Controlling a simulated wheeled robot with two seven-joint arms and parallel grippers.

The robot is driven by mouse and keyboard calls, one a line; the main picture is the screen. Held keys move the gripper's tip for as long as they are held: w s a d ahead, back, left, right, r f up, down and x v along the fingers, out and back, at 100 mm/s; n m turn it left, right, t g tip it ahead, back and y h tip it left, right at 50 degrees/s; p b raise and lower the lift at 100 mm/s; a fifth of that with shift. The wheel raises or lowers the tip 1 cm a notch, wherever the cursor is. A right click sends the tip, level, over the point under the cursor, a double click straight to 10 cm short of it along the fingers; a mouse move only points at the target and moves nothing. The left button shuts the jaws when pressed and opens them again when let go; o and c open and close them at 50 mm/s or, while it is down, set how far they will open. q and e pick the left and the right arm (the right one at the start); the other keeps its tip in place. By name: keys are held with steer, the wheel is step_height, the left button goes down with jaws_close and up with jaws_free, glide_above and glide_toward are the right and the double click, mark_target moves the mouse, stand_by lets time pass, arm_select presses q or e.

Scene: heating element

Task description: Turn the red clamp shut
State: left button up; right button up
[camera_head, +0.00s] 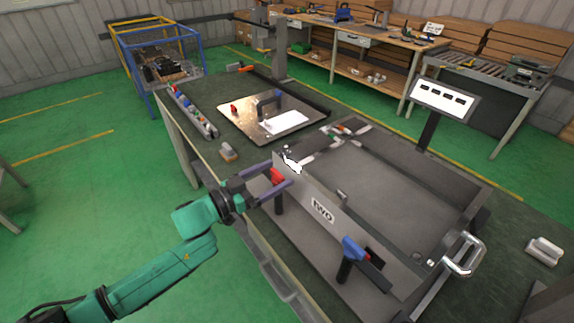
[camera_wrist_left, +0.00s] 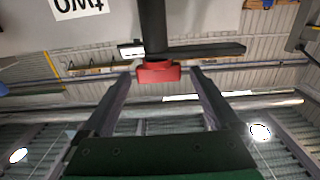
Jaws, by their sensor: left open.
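In the left wrist view the red clamp (camera_wrist_left: 157,72) shows as a red handle on a dark post, centred between the fingertips. My left gripper (camera_head: 282,176) is open, with one finger on each side of the red handle and a visible gap to each. The left wrist view also shows the open fingers (camera_wrist_left: 164,80). A blue clamp (camera_head: 353,249) stands further right along the same front side. My right gripper is not in view.
A metal plate with a black handle (camera_head: 235,126) lies at the back of the table, beside a rail of small coloured parts (camera_head: 193,110). A display (camera_head: 443,98) stands behind the fixture.

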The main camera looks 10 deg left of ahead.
arm_select(q)
steer(key=x, duration=0.4)
steer(key=shift+w+d+p, duration=0.2)
steer(key=shift+p, duration=0.1)
steer(key=shift+s, duration=0.1)
jaws_close()
steer(key=shift+r, duration=0.1)
